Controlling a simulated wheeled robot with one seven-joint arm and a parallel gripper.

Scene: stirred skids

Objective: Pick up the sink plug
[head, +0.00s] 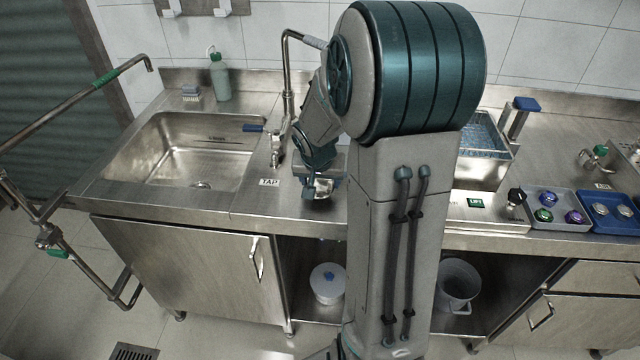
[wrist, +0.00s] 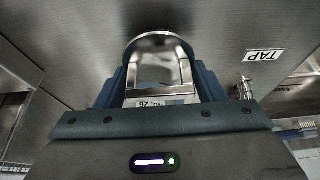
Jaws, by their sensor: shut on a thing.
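My gripper (head: 320,188) is low over the steel counter, right of the sink and the TAP label. In the wrist view my gripper (wrist: 160,78) has its two blue fingers on either side of a shiny metal piece with a rounded top, which I take to be the sink plug (wrist: 158,43). The gripper is shut on it. A small label with printed characters shows at its lower edge. I cannot tell whether the piece touches the counter. In the head view the sink plug (head: 322,184) is mostly hidden by my fingers.
The sink basin (head: 210,150) is on the left, with a tap (head: 288,90) behind my gripper. A water-filled bath (head: 485,165) and button trays (head: 556,209) are on the right.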

